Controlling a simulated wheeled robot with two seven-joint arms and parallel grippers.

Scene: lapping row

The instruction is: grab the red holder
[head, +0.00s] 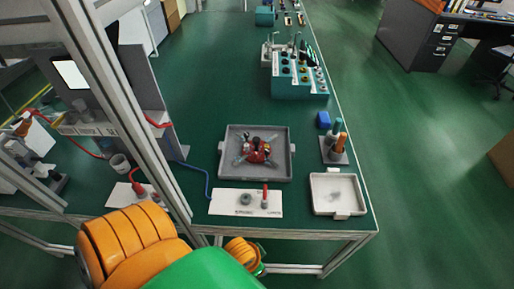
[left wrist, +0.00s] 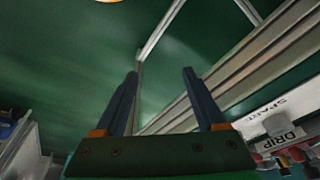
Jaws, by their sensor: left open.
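A red holder-like piece (head: 258,154) sits among metal parts in the middle of a grey tray (head: 285,172) on the green bench. Its exact shape is too small to tell. My left arm enters the head view from below, short of the bench's front edge; its fingers are not clear there. In the left wrist view my left gripper (left wrist: 160,72) is open, with nothing between its two dark fingers. The red piece cannot be made out for certain in that view. My right gripper is not in view.
A white card (head: 225,205) bearing a ring and a red-topped item lies before the tray. A metal frame post (head: 130,110) rises left.

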